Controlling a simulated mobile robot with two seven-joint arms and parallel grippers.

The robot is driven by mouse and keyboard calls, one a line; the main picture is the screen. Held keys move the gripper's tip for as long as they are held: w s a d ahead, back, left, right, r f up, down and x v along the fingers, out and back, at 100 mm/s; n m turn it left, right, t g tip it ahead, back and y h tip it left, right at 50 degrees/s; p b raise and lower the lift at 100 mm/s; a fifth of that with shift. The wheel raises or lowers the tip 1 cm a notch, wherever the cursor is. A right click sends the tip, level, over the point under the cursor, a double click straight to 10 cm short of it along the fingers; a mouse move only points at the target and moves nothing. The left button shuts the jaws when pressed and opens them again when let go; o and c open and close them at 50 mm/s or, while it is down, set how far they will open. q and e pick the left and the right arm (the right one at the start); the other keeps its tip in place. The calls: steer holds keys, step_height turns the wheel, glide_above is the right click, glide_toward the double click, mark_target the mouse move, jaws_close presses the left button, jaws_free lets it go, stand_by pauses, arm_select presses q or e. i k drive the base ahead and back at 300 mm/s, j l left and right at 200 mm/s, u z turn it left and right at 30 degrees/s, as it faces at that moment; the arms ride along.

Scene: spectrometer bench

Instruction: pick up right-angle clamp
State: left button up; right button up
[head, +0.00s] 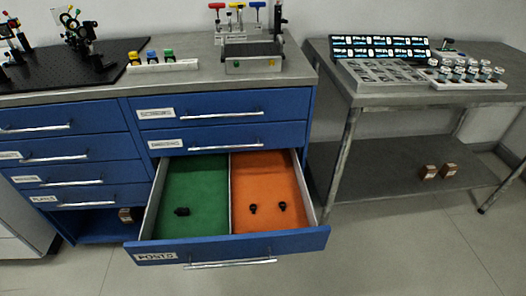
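An open drawer (245,244) labelled "POSTS" sticks out from the blue cabinet, with a green-lined left compartment (190,215) and an orange-lined right compartment (262,185). A small black part (182,211) lies in the green compartment. Two small black parts (253,208) and (283,206) are in the orange compartment. They are too small to tell which, if any, is the right-angle clamp. Neither of my grippers is in view.
The bench top holds a black optical breadboard (60,68) with mounts, a white rack (160,65) with coloured caps and a grey device (253,65). A metal side table (430,98) at right holds trays of optics. Floor before the drawer is clear.

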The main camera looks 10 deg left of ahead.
mark_target(183, 211)
steer(key=u, duration=0.35)
steer(key=j+u, duration=0.15)
steer(key=u, duration=0.55)
steer(key=j, duration=0.05)
